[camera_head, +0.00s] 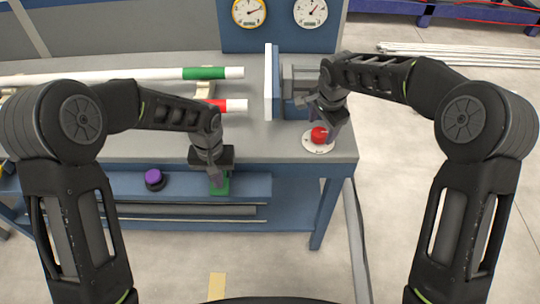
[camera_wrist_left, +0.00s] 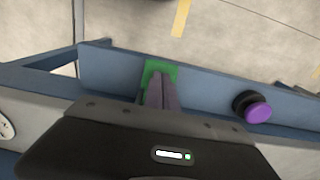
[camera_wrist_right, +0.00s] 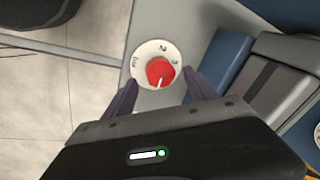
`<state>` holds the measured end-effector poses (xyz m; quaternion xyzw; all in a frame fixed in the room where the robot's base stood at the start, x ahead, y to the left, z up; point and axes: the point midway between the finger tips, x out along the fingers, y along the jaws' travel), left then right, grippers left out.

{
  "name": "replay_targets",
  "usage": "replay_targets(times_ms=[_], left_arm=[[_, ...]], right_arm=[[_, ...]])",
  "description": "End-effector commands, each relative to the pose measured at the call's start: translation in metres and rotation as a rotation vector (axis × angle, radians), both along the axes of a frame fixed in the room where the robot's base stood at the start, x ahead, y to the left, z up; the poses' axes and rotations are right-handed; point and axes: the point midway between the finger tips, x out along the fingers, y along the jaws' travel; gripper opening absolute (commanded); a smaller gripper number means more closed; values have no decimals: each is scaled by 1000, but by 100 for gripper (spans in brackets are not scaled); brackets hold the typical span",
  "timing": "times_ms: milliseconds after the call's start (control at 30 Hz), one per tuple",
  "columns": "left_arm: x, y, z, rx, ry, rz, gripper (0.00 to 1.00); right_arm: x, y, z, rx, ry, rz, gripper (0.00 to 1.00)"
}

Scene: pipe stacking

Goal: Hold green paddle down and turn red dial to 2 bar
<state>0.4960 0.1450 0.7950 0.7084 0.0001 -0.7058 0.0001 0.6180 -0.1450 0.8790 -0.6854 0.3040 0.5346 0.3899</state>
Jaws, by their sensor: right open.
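The green paddle (camera_head: 221,187) sits on the blue front rail of the bench; it also shows in the left wrist view (camera_wrist_left: 148,70). My left gripper (camera_head: 216,180) has its fingers together, tips over the paddle and partly hiding it. I cannot tell how far the paddle is pressed. The red dial (camera_head: 319,135) sits on a round white plate at the bench's right front corner. In the right wrist view the dial (camera_wrist_right: 160,71) has a white pointer line, and marks stand around its plate. My right gripper (camera_wrist_right: 160,92) is open, its fingers spread on both sides of the dial.
A purple knob (camera_head: 154,179) is on the front rail left of the paddle. Two gauges (camera_head: 249,12) (camera_head: 311,12) are on the back panel. A green-banded pipe (camera_head: 204,73) and a red-banded pipe (camera_head: 236,105) lie on the bench. A blue-grey fixture (camera_head: 273,85) stands behind the dial.

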Motion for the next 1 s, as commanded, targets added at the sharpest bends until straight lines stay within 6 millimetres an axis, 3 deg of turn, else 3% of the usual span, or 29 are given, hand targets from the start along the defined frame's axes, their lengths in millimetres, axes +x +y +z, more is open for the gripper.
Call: replay_targets(times_ms=[167,500,1000], left_arm=[[-2,0,-3,1,7,0,0],[-3,0,-4,1,10,-1,0],[-4,0,-5,2,13,-1,0]], right_arm=[[0,1,0,-2,-1,-80,65],[0,1,-1,-1,0,-492,65],[2,0,-8,0,0,-501,65]])
